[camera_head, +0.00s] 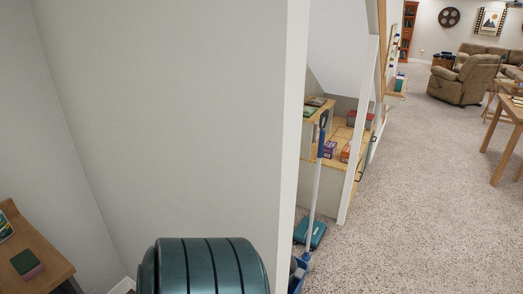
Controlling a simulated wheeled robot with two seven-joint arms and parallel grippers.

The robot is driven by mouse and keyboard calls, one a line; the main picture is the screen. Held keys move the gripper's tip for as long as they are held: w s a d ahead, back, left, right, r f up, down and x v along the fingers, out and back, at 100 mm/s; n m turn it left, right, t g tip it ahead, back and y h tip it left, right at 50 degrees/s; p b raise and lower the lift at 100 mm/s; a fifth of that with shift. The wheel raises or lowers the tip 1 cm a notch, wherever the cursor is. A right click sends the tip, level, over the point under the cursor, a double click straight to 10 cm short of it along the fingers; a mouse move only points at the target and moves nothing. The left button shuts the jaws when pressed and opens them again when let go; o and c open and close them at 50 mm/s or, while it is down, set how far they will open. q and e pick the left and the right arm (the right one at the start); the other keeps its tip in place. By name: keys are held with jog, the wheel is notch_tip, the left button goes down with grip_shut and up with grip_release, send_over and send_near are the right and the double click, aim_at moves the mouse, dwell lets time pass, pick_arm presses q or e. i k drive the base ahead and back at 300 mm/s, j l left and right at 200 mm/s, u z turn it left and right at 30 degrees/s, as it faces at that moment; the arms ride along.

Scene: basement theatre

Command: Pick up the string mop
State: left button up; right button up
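A long pole with a blue grip and a pale shaft (316,180) stands nearly upright, slightly tilted, just past the wall's edge. It looks like the handle of the mop. Its lower end meets blue parts (305,257) near the carpet. The wall edge partly cuts off these parts, so I cannot make out any mop strings. Neither of my grippers is in view.
A wall (190,120) fills the left and middle. A dark green ribbed rounded object (210,268) is close in front. A teal flat item (316,233) lies by the pole. Wooden shelving (336,170) stands behind it. Open carpet (420,220) spreads right, with a recliner (466,78) beyond.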

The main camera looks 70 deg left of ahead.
aim_at(306, 257)
jog(key=u, duration=1.9)
jog(key=k, duration=0.65)
jog(key=u, duration=2.4)
jog(key=l, duration=0.9)
jog(key=k+l, duration=0.1)
jog(key=l, duration=0.8)
